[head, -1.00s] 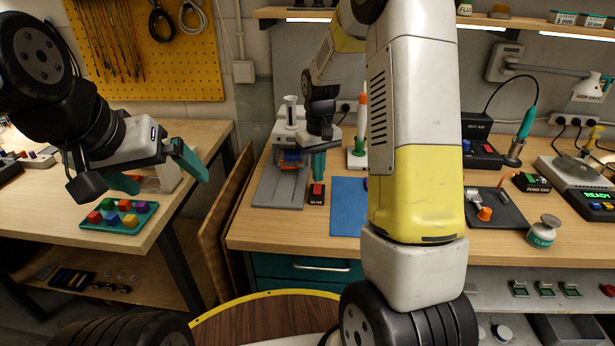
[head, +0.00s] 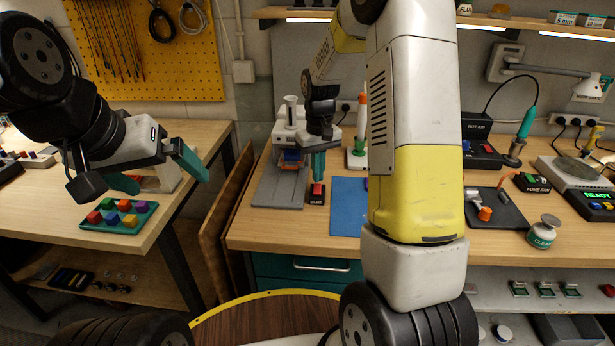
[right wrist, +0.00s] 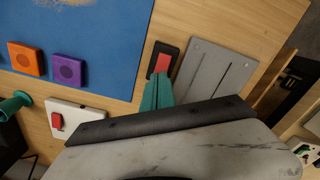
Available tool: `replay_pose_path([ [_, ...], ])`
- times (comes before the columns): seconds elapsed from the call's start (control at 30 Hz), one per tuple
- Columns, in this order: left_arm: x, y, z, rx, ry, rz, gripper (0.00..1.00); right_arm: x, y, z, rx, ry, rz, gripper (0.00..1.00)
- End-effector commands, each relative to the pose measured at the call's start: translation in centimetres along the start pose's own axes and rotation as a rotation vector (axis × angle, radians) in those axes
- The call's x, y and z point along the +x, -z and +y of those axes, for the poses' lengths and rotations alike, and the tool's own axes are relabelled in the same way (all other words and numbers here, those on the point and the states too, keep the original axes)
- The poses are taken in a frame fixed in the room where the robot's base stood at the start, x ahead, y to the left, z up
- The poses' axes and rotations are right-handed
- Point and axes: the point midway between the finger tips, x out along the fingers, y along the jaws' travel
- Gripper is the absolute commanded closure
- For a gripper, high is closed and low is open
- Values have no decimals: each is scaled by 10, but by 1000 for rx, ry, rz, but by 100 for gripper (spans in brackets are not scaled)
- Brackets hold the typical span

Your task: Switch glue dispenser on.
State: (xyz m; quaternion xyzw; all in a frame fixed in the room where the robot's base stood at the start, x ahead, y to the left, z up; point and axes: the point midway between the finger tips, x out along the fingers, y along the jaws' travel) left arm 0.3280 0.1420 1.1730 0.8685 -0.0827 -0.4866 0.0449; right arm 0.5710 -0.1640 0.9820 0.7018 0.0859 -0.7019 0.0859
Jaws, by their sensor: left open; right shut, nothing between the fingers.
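A small black switch box with a red rocker, labelled GLUE (head: 316,198), lies on the bench left of the blue mat. It also shows in the right wrist view (right wrist: 163,62). My right gripper (head: 318,176) is shut and empty, pointing down with its teal fingertips at the rocker. In the right wrist view the fingertips (right wrist: 160,82) overlap the rocker's near end; I cannot tell whether they touch it. The rocker's tilt is not clear. My left gripper (head: 154,172) is open and empty above the left table.
A grey-based press (head: 275,190) stands just left of the switch box. A glue-stick-like white and orange dispenser (head: 361,125) stands behind the blue mat (head: 347,215). A FUME FAN switch (head: 531,183) is at the right. A teal tray (head: 119,228) of coloured blocks is at left.

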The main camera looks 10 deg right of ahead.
Motion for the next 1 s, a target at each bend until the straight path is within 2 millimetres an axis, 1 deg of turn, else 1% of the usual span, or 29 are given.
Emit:
replay_pose_path([
  [0.3, 0, 0, 0, 0, 0, 0, 0, 0, 0, 0, 0, 0, 0, 100],
  [1.0, 0, 0, 0, 0, 0, 0, 0, 11, 0, 0, 0, 0, -1, 100],
])
